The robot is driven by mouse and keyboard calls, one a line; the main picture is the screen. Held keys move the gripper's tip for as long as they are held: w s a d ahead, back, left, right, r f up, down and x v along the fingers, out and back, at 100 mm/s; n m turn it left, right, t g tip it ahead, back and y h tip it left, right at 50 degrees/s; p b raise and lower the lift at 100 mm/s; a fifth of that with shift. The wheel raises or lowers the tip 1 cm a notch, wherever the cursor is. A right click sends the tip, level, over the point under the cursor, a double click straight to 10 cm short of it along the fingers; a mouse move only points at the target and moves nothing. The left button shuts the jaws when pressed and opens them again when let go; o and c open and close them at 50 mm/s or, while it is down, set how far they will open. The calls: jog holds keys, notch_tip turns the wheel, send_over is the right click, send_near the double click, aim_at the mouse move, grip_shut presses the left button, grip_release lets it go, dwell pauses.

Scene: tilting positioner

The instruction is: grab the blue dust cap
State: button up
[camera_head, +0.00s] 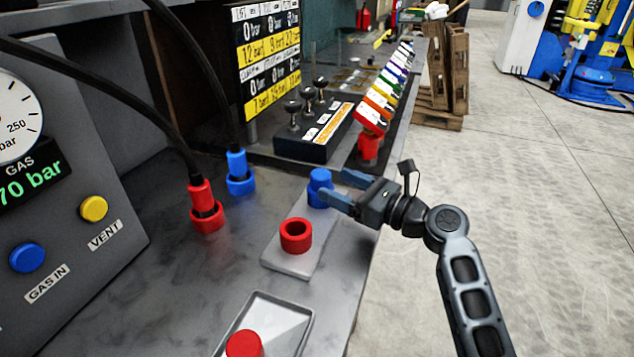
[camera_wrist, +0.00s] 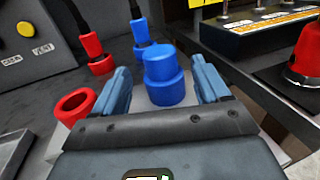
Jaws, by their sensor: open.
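The blue dust cap (camera_head: 319,180) stands upright at the far end of a light grey plate (camera_head: 290,259) on the bench. It shows as a stepped blue cylinder in the wrist view (camera_wrist: 162,76). My gripper (camera_head: 340,189) is open and comes in from the right, with its blue-grey fingers on either side of the cap. In the wrist view my gripper (camera_wrist: 165,88) has the cap between its fingers, with a visible gap on each side. The cap's underside is hidden.
A red ring-shaped holder (camera_head: 296,235) stands on the same plate. Red (camera_head: 205,207) and blue (camera_head: 238,174) hose connectors stand to the left. A red cap (camera_head: 244,345) sits in a tray in front. A black valve block (camera_head: 320,132) stands behind. The floor at right is open.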

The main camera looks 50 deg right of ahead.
aim_at(329, 182)
jog(key=shift+w+a, duration=0.15)
jog(key=shift+w, duration=1.2)
jog(key=shift+w+a, duration=0.1)
jog(key=shift+w, duration=1.25)
jog(key=c, duration=1)
